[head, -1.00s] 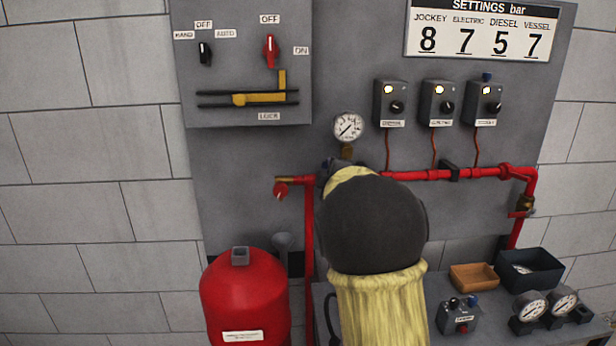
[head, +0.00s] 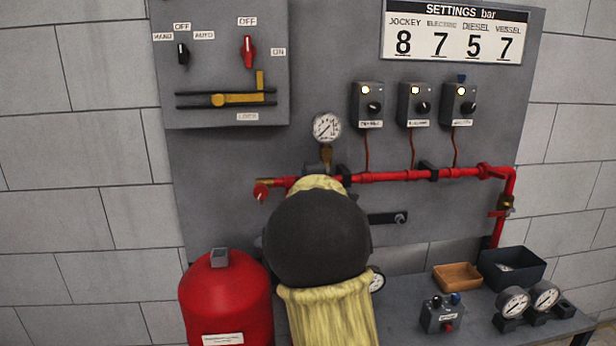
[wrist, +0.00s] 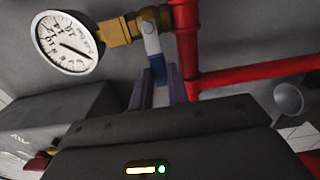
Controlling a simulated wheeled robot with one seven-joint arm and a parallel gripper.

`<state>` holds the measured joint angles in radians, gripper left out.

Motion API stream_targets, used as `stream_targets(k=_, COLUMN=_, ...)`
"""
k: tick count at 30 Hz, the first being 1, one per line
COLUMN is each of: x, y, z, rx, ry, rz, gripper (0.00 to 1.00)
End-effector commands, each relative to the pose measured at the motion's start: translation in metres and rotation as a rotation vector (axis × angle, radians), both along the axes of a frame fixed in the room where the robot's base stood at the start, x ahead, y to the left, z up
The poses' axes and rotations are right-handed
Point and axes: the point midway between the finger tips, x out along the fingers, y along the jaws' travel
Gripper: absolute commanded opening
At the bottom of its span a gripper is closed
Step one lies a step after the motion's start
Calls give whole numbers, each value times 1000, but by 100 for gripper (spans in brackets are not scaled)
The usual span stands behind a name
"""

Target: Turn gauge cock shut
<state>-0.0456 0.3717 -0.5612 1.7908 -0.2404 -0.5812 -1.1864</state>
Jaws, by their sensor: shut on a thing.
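The gauge cock is a small brass valve (wrist: 150,20) between the round white pressure gauge (wrist: 67,42) and the red pipe (wrist: 186,45) in the wrist view. Its lever (wrist: 152,42) is pale metal with a blue end, and points down the picture from the brass body. My gripper (wrist: 160,82) is shut on the blue end of the lever, one purple-grey finger on each side. In the head view the gauge (head: 327,127) stands on its brass stem above the red pipe. My arm hides most of the gripper and the lever there.
A red vessel (head: 226,305) stands at lower left. The bench (head: 405,285) holds a wooden tray (head: 457,276), a dark bin (head: 512,268), a small control box (head: 442,314) and loose gauges (head: 530,300). In the wrist view a grey funnel (wrist: 288,100) is at right.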

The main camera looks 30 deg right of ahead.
Motion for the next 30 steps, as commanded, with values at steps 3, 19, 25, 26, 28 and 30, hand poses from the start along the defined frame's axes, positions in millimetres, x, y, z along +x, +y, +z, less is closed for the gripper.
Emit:
stream_targets(k=3, x=0, y=0, z=-3, rx=0, ry=9, rz=-1, gripper=0)
stream_targets(k=19, x=-2, y=2, z=-2, rx=0, ry=4, rz=1, gripper=39)
stream_targets(k=25, x=-19, y=10, z=-2, rx=2, ry=3, rz=4, gripper=39)
stream_targets(k=26, x=-23, y=12, z=-2, rx=2, ry=3, rz=4, gripper=39)
stream_targets(k=28, x=-34, y=14, z=-2, rx=2, ry=2, rz=3, gripper=39)
stream_targets(k=30, x=-45, y=18, z=-2, rx=3, ry=1, rz=3, gripper=39)
